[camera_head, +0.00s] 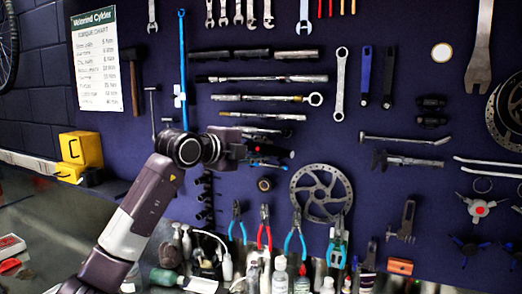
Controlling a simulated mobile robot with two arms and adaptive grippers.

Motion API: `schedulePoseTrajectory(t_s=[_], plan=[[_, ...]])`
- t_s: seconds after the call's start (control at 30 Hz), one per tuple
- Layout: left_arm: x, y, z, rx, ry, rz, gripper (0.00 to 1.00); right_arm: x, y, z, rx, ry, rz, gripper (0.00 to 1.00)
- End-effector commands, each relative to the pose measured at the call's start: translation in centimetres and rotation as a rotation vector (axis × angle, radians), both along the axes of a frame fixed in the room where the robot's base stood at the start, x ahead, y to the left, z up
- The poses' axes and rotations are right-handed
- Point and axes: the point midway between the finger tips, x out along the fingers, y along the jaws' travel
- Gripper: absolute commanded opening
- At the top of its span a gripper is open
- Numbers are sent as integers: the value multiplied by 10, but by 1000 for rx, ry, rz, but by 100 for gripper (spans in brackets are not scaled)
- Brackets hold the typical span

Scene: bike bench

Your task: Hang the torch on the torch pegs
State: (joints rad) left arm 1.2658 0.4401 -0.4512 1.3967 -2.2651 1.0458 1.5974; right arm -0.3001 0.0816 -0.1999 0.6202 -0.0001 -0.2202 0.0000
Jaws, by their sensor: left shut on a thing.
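My left arm reaches up from the lower left to the tool board. Its gripper (262,152) is in front of the middle of the board, pointing right. It is shut on a small dark thing, which seems to be the torch (280,152); the fingers and wrist hide much of it. It is too small to tell whether the torch touches the board. I cannot make out the torch pegs; they may be hidden behind the gripper. My right gripper is out of view.
The dark blue board (385,210) is crowded with tools. A brake disc (321,193) hangs right of and below the gripper, with several pliers (264,228) below. Bottles (280,272) stand along the bench's back edge. A yellow box (80,150) is at left.

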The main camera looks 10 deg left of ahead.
Motion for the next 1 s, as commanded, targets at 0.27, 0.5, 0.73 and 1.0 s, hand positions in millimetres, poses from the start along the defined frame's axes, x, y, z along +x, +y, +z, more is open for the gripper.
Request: schedulePoseTrajectory(t_s=[0.27,0.5,0.73,1.0], plan=[[0,-1,-3,0,5,-1,0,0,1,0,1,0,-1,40],[0,-1,-4,0,8,0,24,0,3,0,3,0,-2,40],[0,-1,-2,0,5,-1,40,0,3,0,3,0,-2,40],[0,0,-2,0,5,0,40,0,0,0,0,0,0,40]])
